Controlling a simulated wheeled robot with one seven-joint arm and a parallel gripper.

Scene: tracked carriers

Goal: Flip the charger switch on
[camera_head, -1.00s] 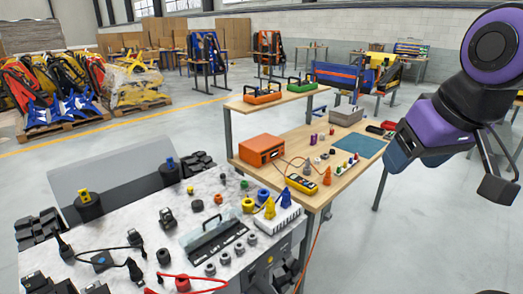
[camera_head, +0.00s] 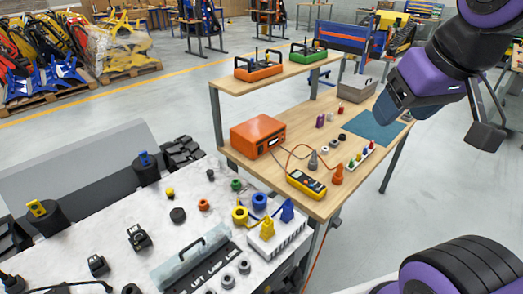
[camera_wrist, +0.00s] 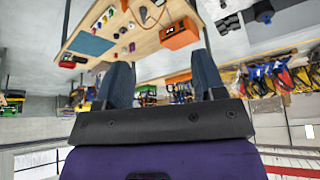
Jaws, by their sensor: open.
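An orange box-shaped unit (camera_head: 258,134) with a small dark front panel stands on the left part of the wooden workbench (camera_head: 262,172). It looks like the charger, with a cable running from its front. Its switch is too small to make out. The unit also shows in the wrist view (camera_wrist: 180,34), upside down. My gripper (camera_head: 392,108) is raised at the right, well apart from the unit. In the wrist view my gripper (camera_wrist: 160,62) has its two dark blue fingers spread, with nothing between them.
A yellow meter (camera_head: 306,184), orange and grey cones and small coloured parts lie on the bench. A raised shelf (camera_head: 290,71) carries orange and green devices. A pale carrier top (camera_head: 205,225) with plugs, rings and a handled cover fills the lower left. Floor is clear right of the bench.

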